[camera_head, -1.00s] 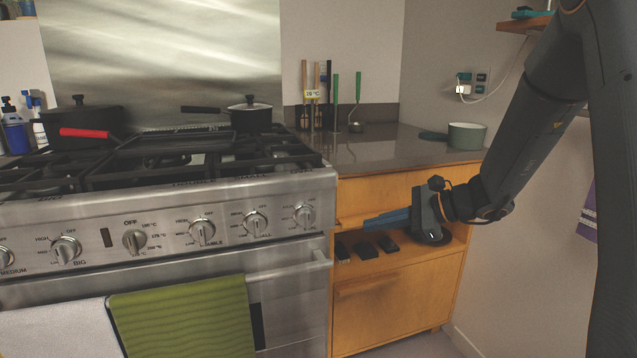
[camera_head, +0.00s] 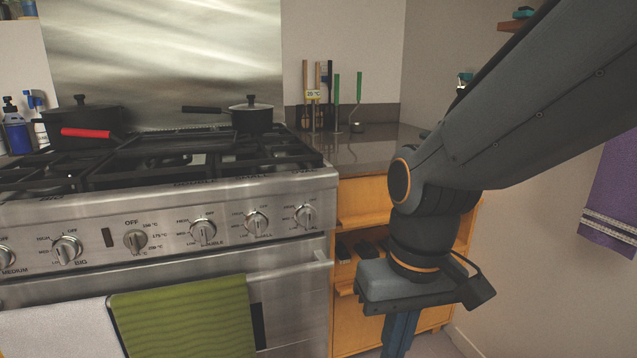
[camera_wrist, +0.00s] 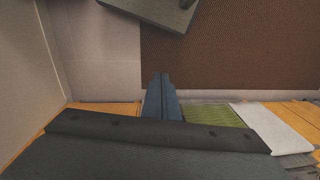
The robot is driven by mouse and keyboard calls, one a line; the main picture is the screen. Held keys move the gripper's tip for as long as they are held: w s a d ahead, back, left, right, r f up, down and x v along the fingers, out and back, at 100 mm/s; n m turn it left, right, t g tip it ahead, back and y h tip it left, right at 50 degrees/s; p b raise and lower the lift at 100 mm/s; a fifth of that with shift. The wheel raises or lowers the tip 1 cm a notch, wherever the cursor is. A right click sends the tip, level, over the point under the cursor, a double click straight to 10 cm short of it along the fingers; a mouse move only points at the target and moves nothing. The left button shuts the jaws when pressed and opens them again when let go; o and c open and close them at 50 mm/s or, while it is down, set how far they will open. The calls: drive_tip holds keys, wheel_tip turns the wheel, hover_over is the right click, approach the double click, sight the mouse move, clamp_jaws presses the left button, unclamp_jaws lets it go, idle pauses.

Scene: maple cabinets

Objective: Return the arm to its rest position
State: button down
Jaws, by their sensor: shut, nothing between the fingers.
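My gripper (camera_head: 398,335) hangs at the right of the head view, in front of the wooden cabinet (camera_head: 350,210), with its blue-grey fingers pointing down. The fingers are together and hold nothing. In the wrist view the closed fingers (camera_wrist: 161,97) point away over the floor. My arm covers much of the cabinet and the right end of the counter.
The steel stove (camera_head: 170,225) stands at the left with a green towel (camera_head: 185,318) on its front. A pan (camera_head: 252,115) and a pot (camera_head: 80,125) sit on top. A purple towel (camera_head: 612,195) hangs on the right wall. The wrist view shows a brown mat (camera_wrist: 240,50).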

drive_tip(key=d+r+m+p, duration=0.2)
drive_tip(key=d+r+p, duration=0.6)
drive_tip(key=p, duration=0.8)
drive_tip(key=shift+d+r+h, duration=0.3)
drive_tip(key=shift+d+h, duration=0.1)
drive_tip(key=shift+d, duration=0.05)
drive_tip(key=shift+s, duration=0.1)
